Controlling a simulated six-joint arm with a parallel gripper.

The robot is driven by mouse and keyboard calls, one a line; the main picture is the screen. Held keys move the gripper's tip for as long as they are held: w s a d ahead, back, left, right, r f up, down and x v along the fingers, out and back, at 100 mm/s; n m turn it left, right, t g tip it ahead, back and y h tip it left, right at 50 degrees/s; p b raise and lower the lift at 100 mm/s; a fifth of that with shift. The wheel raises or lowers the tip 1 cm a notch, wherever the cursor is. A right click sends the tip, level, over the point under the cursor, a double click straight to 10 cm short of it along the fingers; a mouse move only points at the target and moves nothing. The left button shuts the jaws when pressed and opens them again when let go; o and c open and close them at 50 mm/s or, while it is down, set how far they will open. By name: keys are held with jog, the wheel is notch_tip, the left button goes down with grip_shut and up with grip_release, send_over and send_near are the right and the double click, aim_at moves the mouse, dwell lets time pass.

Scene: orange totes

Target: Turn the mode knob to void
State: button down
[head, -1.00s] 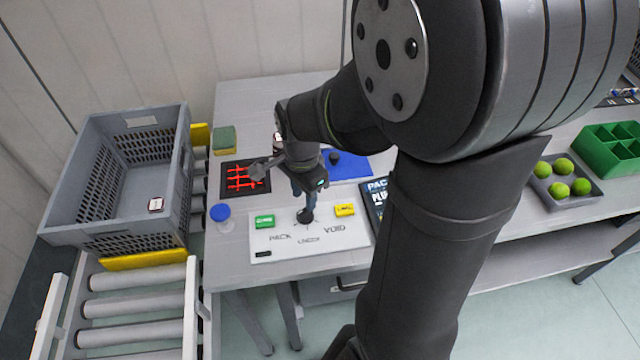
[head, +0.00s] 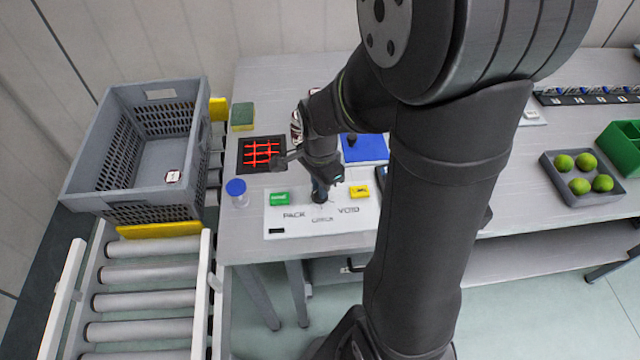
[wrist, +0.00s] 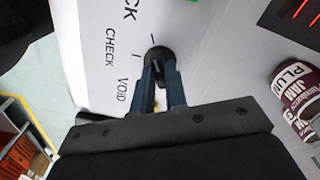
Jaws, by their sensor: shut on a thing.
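The white mode panel (head: 340,215) lies on the table, printed PACK, CHECK and VOID in an arc. In the wrist view, the round black mode knob (wrist: 158,54) sits on the panel (wrist: 100,45) beside these words. My gripper (wrist: 160,68) points down at the knob, its two blue fingers shut on it. In the head view my gripper (head: 319,197) is over the panel's upper middle and mostly hides the knob. I cannot tell which word the knob's pointer faces.
A green block (head: 280,198) and a yellow block (head: 359,191) flank the knob on the panel. A blue-lidded jar (head: 238,192) stands to the left. A plum jam jar (wrist: 301,98) is close by in the wrist view. A grey crate (head: 88,165) stands at the left.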

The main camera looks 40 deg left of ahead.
jog(key=shift+n, duration=0.4)
jog(key=n, duration=0.5)
jog(key=shift+n, duration=0.4)
jog(key=n, duration=1.1)
jog(key=shift+n, duration=0.4)
jog(key=n, duration=0.5)
jog(key=shift+n, duration=0.4)
jog(key=c, duration=1.4)
grip_release()
jog(key=shift+c, duration=0.2)
